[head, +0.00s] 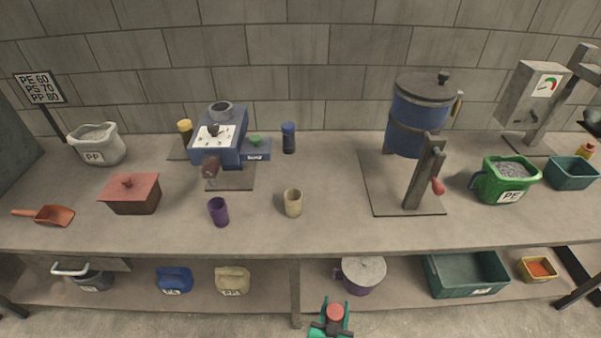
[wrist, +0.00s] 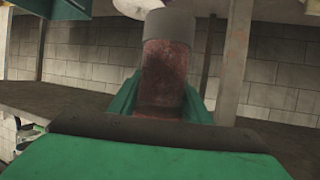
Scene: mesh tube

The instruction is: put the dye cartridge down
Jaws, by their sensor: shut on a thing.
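My gripper (head: 331,325) is in front of the bench, below its front edge near the middle. It is shut on the dye cartridge (head: 335,311), a red cylinder whose round end faces the head camera. In the wrist view, my green fingers (wrist: 160,108) close on both sides of the cartridge (wrist: 165,72). There it has a dark red, worn body and a grey cap at the top of the picture. The lower part of the cartridge is hidden behind my gripper.
On the bench (head: 330,225) stand a purple cup (head: 219,212), a beige cup (head: 293,203), a blue machine (head: 218,135), a yellow cartridge (head: 185,131) and a blue cartridge (head: 289,138). The lower shelf holds a purple pot (head: 362,275) and a green crate (head: 465,275). The bench's front middle is clear.

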